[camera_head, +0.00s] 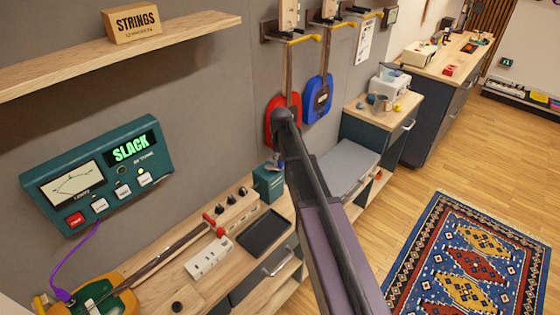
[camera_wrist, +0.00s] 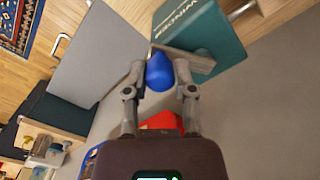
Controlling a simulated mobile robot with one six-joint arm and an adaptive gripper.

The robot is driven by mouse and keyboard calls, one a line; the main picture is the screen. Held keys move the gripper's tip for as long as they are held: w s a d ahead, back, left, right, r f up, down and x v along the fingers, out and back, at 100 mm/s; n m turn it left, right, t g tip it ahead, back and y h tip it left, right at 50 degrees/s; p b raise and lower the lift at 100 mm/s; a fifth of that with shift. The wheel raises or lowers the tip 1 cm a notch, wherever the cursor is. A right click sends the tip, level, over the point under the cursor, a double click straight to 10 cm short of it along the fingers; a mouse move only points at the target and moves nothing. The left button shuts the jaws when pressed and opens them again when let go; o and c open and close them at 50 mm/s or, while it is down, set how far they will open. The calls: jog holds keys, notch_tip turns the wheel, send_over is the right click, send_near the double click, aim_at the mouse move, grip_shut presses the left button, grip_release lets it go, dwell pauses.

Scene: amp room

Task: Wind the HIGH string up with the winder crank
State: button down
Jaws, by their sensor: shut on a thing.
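My gripper (camera_wrist: 159,72) is shut on a blue knob (camera_wrist: 159,74), seen between its fingertips in the wrist view. A grey bar (camera_wrist: 198,60) beside the knob looks like part of the winder crank. They are in front of a teal box (camera_wrist: 200,30) lettered WINDER. In the head view this box (camera_head: 268,182) stands on the workbench, and my arm partly hides the gripper (camera_head: 277,164). An orange and teal instrument (camera_head: 100,296) lies at lower left, its neck (camera_head: 165,252) reaching toward a row of dark pegs (camera_head: 232,199). The wall tuner (camera_head: 100,175) reads SLACK. I cannot tell which string is HIGH.
A red-handled tool (camera_head: 213,224), a white power strip (camera_head: 208,259) and a black tray (camera_head: 263,232) are on the workbench. A red guitar (camera_head: 272,112) and a blue guitar (camera_head: 317,98) hang behind my arm. A shelf (camera_head: 80,62) juts out above the tuner.

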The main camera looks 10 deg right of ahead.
dwell(0.4)
jog(key=shift+c, duration=2.2)
grip_release()
jog(key=s+n, duration=0.1)
jog(key=s, duration=2.3)
jog(key=shift+a, duration=0.45)
jog(key=shift+s, duration=0.1)
